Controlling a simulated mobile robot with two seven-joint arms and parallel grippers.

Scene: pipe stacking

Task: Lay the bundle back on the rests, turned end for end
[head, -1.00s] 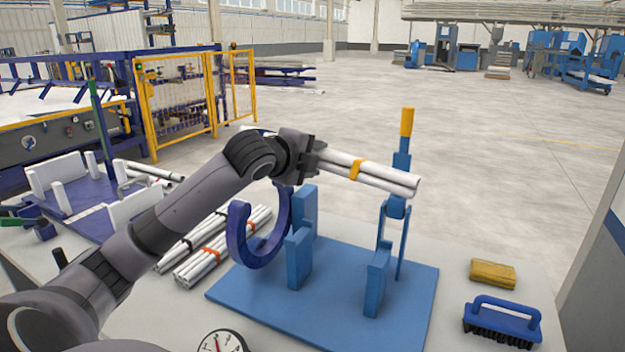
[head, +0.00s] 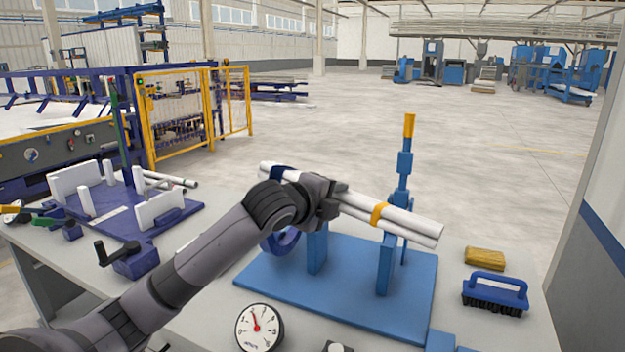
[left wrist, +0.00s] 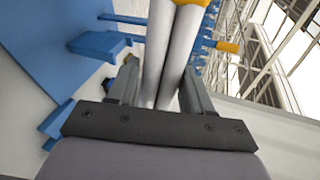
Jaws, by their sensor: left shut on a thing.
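The bundle of white pipes (head: 415,225) has a yellow band towards its right end. My left gripper (head: 332,200) is shut around its middle. In the left wrist view the pipes (left wrist: 178,50) run between both fingers. The bundle slopes slightly down to the right, over the two blue rests, the left post (head: 317,255) and the right post (head: 386,268). Whether it touches them cannot be told. The rests stand on a blue base plate (head: 345,300). A dark blue curved hook (head: 281,241) by the bundle's left part is mostly hidden by my arm. My right gripper is not in view.
A tall blue post with a yellow top (head: 409,126) rises behind the right rest. A yellow sponge (head: 485,258) and a blue brush (head: 496,291) lie right of the plate. A dial gauge (head: 259,327) is in front. A purple fixture (head: 125,220) stands left.

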